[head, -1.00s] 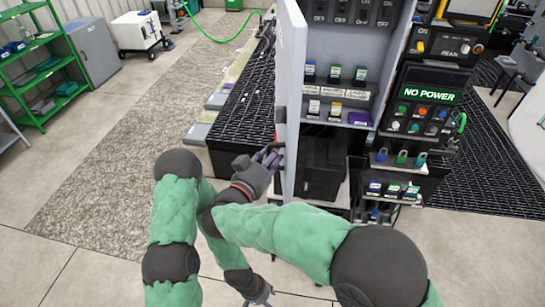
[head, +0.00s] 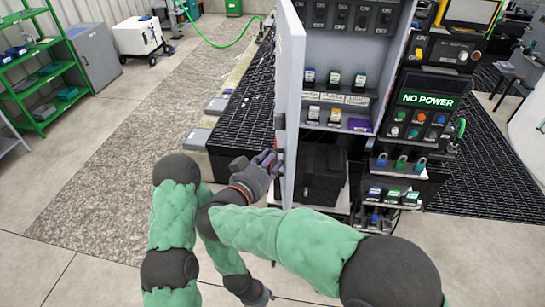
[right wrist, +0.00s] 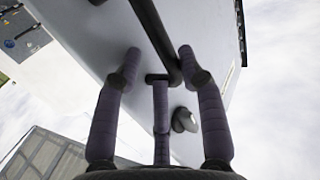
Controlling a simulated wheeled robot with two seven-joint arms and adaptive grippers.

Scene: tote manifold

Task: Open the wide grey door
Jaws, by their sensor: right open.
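The wide grey door (head: 290,115) stands swung out from the cabinet, seen nearly edge-on in the head view, with the interior showing to its right. My right gripper (head: 270,162) is open at the door's left face, low down. In the right wrist view, its fingers (right wrist: 160,85) are spread beneath a dark bar handle (right wrist: 157,35) on the pale door face (right wrist: 95,40). Whether they touch the handle is unclear. A small knob (right wrist: 184,120) sits beside the handle. My left gripper (head: 262,296) hangs low near the bottom edge, too small to judge.
The open cabinet (head: 345,50) holds switches and several small devices on shelves. A "NO POWER" panel (head: 428,101) stands to its right. Black grating (head: 240,110) lies left of the door. A green shelf rack (head: 40,75) stands far left; the floor between is clear.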

